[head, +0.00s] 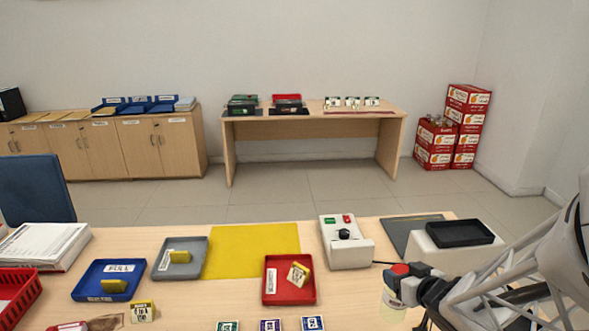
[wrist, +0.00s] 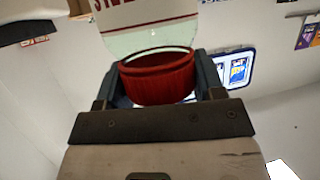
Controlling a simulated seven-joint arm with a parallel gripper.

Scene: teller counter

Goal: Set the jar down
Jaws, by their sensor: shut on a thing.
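The jar (head: 394,297) is pale and see-through with a red lid (head: 400,269), at the lower right of the head view. My gripper (head: 408,276) is shut on the lid, and the jar hangs upright below it over the right part of the counter. In the wrist view the ribbed red lid (wrist: 160,80) sits between both fingers, with the clear jar (wrist: 150,42) and its white label with red lettering beyond. The jar's base is out of the wrist view. I cannot tell whether it touches the counter.
The counter (head: 365,300) has bare wood left of the jar. Nearby are a red tray (head: 271,291), a yellow mat (head: 252,250), a white device (head: 345,252) with a cable, a dark mat (head: 400,234), and a black tray (head: 460,233).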

